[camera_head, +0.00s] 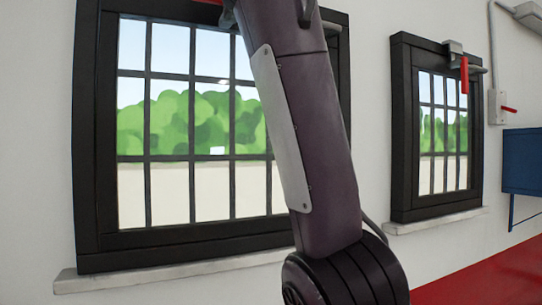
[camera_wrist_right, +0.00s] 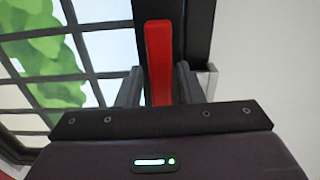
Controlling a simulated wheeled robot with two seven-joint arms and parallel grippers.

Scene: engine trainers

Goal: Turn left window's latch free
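The left window (camera_head: 88,150) has a black frame and a barred pane. The arm crossing it is mine and hides part of its right side. The latch's red handle (camera_wrist_right: 159,55) shows in the right wrist view as a long bar against the black frame. My right gripper (camera_wrist_right: 159,82) is open, with one finger on each side of the handle and a narrow gap visible on both sides. In the head view only a bit of red shows at the top edge beside my arm; the latch and right gripper are hidden or cut off there. My left gripper is not in view.
A second window (camera_head: 402,130) to the right has its own latch with a red handle (camera_head: 464,75). A switch box (camera_head: 497,106) and a blue cabinet (camera_head: 522,160) are farther right. A pale sill (camera_head: 170,272) juts out below the left window.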

